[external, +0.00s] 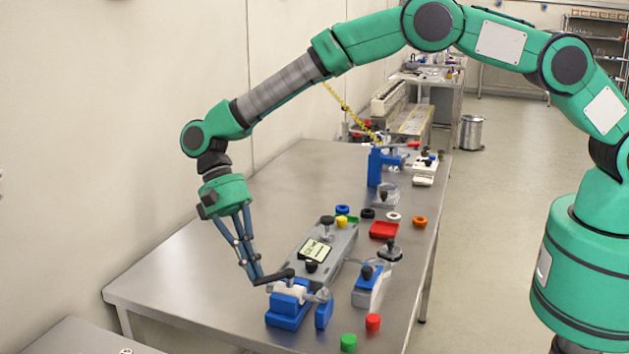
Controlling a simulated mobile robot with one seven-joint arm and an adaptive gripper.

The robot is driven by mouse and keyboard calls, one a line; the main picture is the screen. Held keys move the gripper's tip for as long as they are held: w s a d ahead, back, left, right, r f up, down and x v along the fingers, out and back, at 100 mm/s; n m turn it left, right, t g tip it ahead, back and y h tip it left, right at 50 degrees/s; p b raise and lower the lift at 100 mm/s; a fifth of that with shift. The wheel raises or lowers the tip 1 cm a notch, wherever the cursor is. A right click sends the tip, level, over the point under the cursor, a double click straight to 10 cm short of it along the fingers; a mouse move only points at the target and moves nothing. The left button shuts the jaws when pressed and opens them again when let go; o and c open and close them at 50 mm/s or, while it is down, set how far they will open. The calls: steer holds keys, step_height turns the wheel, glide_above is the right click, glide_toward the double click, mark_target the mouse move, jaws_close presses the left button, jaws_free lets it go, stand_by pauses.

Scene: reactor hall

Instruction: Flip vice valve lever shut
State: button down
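A blue vice (288,310) stands at the near end of the steel table, with a pale, clear-looking valve body (290,287) on it. The valve's black lever (274,277) lies roughly level and points left from the valve. My gripper (255,277) reaches down from the upper left, with its long fingers converging at the tips beside the lever's free end. The fingers look shut. The tips overlap the lever's end in this view, so I cannot tell whether they touch it or hold it.
A grey device with a display (317,251) stands just behind the vice. A blue-and-white block with a black knob (370,282) is to its right. Red (373,322) and green (348,342) cylinders stand near the front edge. The table's left side is clear.

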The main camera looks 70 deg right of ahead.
steer(key=shift+s+a+n+g+h+p, duration=0.4)
steer(key=shift+s+a+n+h+p, duration=0.35)
steer(key=shift+s+a+n, duration=0.7)
steer(key=shift+a+m, duration=0.15)
steer(key=shift+m, duration=0.1)
steer(key=shift+w, duration=0.2)
steer(key=w+r, duration=0.8)
steer(key=w, duration=0.2)
steer(key=shift+d+r, duration=0.2)
steer(key=shift+d, duration=0.05)
stand_by(0.3)
steer(key=shift+r, duration=0.1)
